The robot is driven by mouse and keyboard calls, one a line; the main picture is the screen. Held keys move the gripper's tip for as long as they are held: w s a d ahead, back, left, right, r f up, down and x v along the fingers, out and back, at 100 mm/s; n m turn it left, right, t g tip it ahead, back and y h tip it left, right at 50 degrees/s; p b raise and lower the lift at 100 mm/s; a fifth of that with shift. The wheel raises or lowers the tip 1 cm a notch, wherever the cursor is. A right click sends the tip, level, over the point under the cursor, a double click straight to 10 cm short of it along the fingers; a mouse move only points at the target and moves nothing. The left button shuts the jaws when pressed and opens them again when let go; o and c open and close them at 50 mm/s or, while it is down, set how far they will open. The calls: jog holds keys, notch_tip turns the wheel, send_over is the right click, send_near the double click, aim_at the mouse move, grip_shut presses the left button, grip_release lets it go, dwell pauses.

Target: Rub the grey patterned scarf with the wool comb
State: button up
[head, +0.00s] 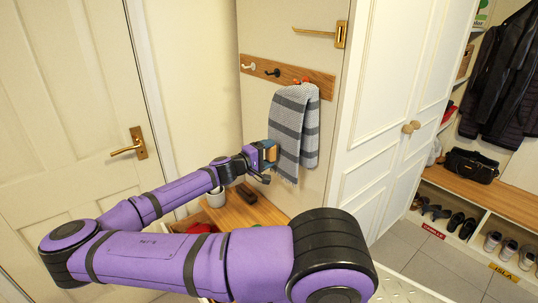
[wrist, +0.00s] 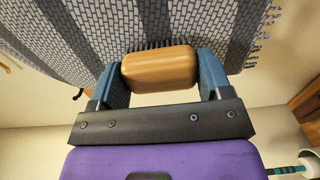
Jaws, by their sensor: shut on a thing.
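The grey patterned scarf (head: 298,125), with darker grey bands and a fringe, hangs from a hook on the wooden rack. It fills the top of the wrist view (wrist: 130,28). My gripper (head: 268,154) is at the scarf's lower left side. In the wrist view my gripper (wrist: 160,78) is shut on the wool comb (wrist: 160,66), a wooden block with dark bristles. The bristles point at the scarf and appear to meet its surface; firm contact is hard to tell. In the head view the comb (head: 270,154) is partly covered by the gripper.
The hook rack (head: 255,68) is on the wall. Below is a wooden bench top (head: 240,212) with a pale cup (head: 216,197) and a dark brush (head: 246,193). A white cupboard (head: 385,120) stands right of the scarf, and a closed door (head: 70,110) is at left.

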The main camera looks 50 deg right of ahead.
aim_at(278, 133)
jog(key=shift+r, duration=1.7)
jog(key=shift+d+r, duration=0.15)
jog(key=shift+r, duration=2.85)
jog(key=shift+d+r, duration=0.1)
jog(key=shift+f, duration=1.6)
jog(key=shift+a+f, duration=0.2)
jog(key=shift+f, duration=3.25)
